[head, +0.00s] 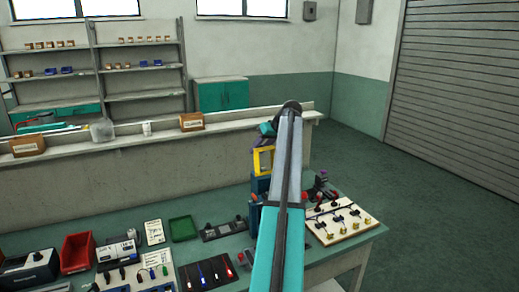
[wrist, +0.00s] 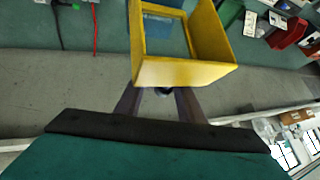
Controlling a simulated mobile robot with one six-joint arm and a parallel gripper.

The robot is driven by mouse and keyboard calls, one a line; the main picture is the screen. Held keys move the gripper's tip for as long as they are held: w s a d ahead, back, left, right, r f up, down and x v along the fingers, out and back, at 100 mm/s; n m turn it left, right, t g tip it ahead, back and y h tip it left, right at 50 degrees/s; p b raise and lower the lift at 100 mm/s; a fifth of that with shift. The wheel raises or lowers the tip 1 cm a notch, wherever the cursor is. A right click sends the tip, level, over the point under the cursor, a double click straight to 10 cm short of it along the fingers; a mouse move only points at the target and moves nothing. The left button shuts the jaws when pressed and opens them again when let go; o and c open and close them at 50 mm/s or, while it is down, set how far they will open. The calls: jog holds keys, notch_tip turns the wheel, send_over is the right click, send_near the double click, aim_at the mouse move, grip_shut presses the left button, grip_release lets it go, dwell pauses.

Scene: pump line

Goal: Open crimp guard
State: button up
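The crimp guard is a yellow open frame (head: 263,160), standing above a teal press body (head: 260,186) on the bench. In the wrist view, the yellow guard (wrist: 185,74) fills the upper middle, close in front of my gripper (wrist: 160,98). The two dark fingers stand apart, and their tips are partly hidden by the guard's near edge. A small dark round part (wrist: 163,91) shows between the fingers, with gaps on both sides. Whether a finger touches the guard cannot be told. In the head view my arm hides part of the press and the fingers.
A board with knobs and cables (head: 342,218) lies right of the press. A green tray (head: 183,229), a red bin (head: 77,252) and a tool mat (head: 208,273) lie to the left. A low wall with cardboard boxes (head: 191,122) runs behind the bench.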

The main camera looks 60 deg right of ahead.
jog(key=shift+d+r, duration=0.1)
jog(key=shift+r, duration=0.1)
jog(key=b+v, duration=0.3)
jog(key=v, duration=1)
jog(key=shift+s+r+b, duration=0.2)
jog(key=shift+s+b, duration=0.05)
jog(key=shift+b, duration=0.1)
